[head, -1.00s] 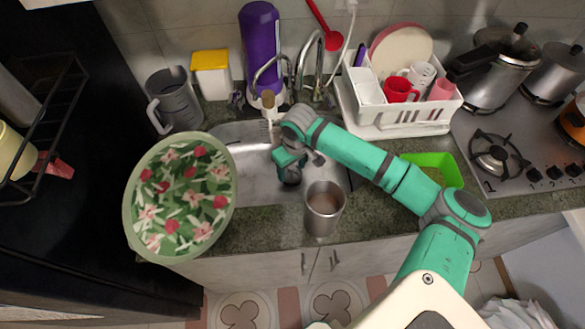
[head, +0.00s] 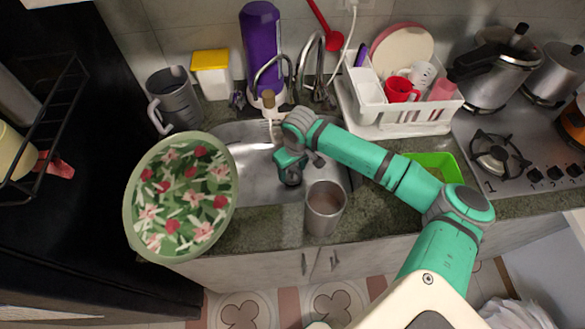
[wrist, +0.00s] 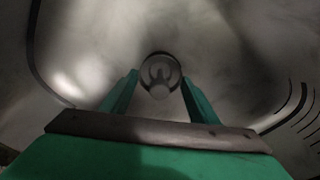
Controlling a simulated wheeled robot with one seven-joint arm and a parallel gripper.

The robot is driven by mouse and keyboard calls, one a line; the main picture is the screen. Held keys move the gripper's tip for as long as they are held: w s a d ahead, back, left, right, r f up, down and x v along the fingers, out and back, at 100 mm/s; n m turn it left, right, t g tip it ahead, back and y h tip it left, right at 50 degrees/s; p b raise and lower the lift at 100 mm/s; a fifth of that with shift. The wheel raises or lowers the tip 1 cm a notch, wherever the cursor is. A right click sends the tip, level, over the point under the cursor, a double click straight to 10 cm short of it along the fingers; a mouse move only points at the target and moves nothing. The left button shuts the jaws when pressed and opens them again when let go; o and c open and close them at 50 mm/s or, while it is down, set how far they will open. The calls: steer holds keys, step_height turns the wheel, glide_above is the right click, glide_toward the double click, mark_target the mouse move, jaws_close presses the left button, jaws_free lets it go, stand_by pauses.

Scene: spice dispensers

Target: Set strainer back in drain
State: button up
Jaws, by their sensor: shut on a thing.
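My gripper (wrist: 159,82) is down inside the steel sink (head: 257,186), with its fingers pointing at the sink floor. In the wrist view, the small round grey strainer (wrist: 160,91) is between the two green fingertips, and my gripper is shut on it. The dark ring of the drain (wrist: 160,57) shows right at the strainer. I cannot tell whether the strainer sits in the drain or just above it. In the head view my gripper (head: 289,171) is partly covered by my wrist, and the strainer and drain are hidden.
A metal cup (head: 324,208) stands on the counter at the sink's front edge, close to my arm. A floral plate (head: 181,196) is at the left. The faucet (head: 268,75) rises behind the sink. A white dish rack (head: 405,122) and a green tray (head: 437,166) are at the right.

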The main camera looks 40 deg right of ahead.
mark_target(295, 178)
steer(key=shift+f, duration=0.65)
steer(key=o, duration=1.1)
steer(key=r, duration=0.3)
steer(key=s+r, duration=0.1)
steer(key=r, duration=0.6)
steer(key=shift+s+r, duration=0.2)
steer(key=shift+r, duration=0.15)
steer(key=shift+a, duration=0.1)
